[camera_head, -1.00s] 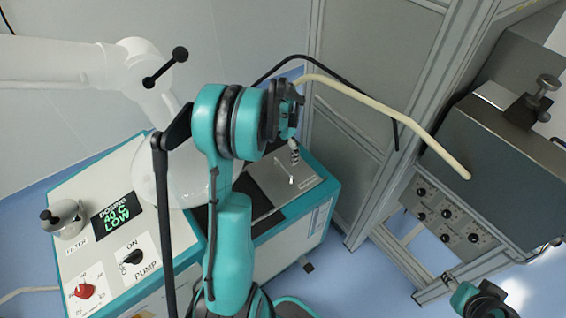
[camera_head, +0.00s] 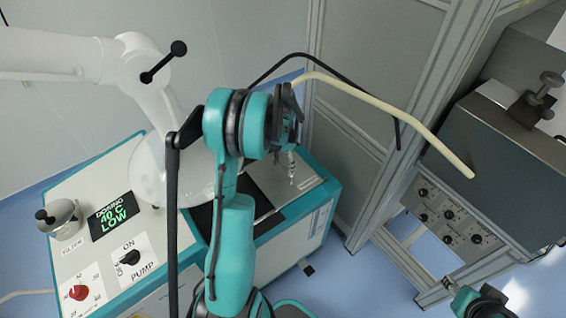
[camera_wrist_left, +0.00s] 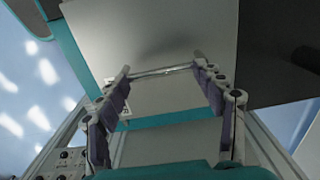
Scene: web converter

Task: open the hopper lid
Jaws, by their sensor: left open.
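The hopper lid (camera_head: 312,178) is a flat grey metal plate on top of the teal and white machine, and it lies closed. In the left wrist view the lid (camera_wrist_left: 150,35) fills the upper middle, with a thin bar handle (camera_wrist_left: 165,72) near its edge. My left gripper (camera_head: 291,165) points down over the lid in the head view; my arm hides part of the lid. In the left wrist view the left gripper (camera_wrist_left: 163,82) is open, with the bar between its fingertips. I cannot tell whether they touch it.
The machine's panel has a lit display (camera_head: 115,215), a pump knob (camera_head: 130,257) and a red knob (camera_head: 78,292). A glass dome (camera_head: 150,170) is left of my arm. Part of my right arm shows at lower right.

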